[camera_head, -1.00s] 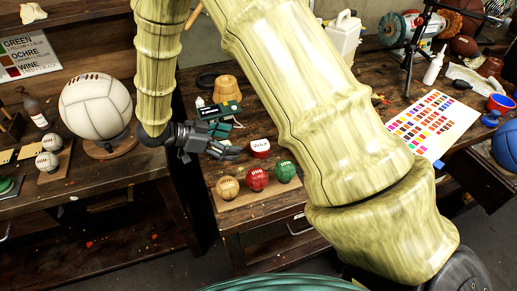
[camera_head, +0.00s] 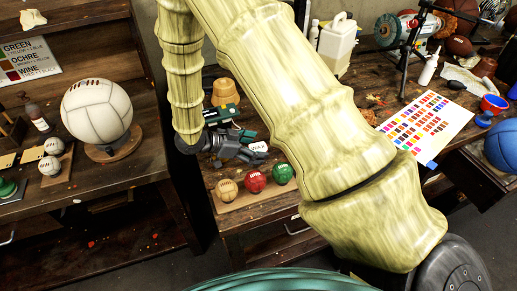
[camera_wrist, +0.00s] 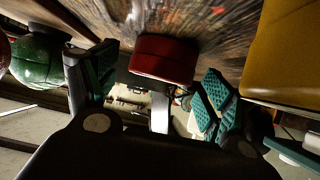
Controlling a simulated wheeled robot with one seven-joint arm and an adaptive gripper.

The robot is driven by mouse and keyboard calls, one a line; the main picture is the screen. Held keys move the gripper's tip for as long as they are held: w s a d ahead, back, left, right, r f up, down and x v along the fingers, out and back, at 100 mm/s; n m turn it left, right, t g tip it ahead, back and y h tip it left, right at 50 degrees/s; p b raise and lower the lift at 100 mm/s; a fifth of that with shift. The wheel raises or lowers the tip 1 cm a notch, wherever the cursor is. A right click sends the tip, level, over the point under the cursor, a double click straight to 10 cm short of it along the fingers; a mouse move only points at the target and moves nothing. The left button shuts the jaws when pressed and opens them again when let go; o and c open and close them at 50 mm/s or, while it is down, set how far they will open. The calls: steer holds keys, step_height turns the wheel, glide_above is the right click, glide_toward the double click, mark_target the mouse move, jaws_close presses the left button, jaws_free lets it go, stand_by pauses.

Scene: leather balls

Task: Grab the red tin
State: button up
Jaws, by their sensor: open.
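The red tin, with a white lid marked WAX, stands on the wooden bench; its lid (camera_head: 259,147) shows in the head view, and my gripper covers part of the tin. In the wrist view the tin's red side (camera_wrist: 163,59) lies ahead, framed between my two fingers. My gripper (camera_head: 250,150) is beside the tin, reaching toward it from the left. Its green-padded fingers stand apart in the wrist view (camera_wrist: 158,88), with nothing clamped between them. I cannot tell whether a finger touches the tin.
Tan, red (camera_head: 255,181) and green (camera_head: 283,174) balls sit on a board just in front of the tin. A colour chart (camera_head: 427,122) lies to the right. A gap separates the left bench.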

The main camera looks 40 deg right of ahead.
steer(key=c, duration=1.1)
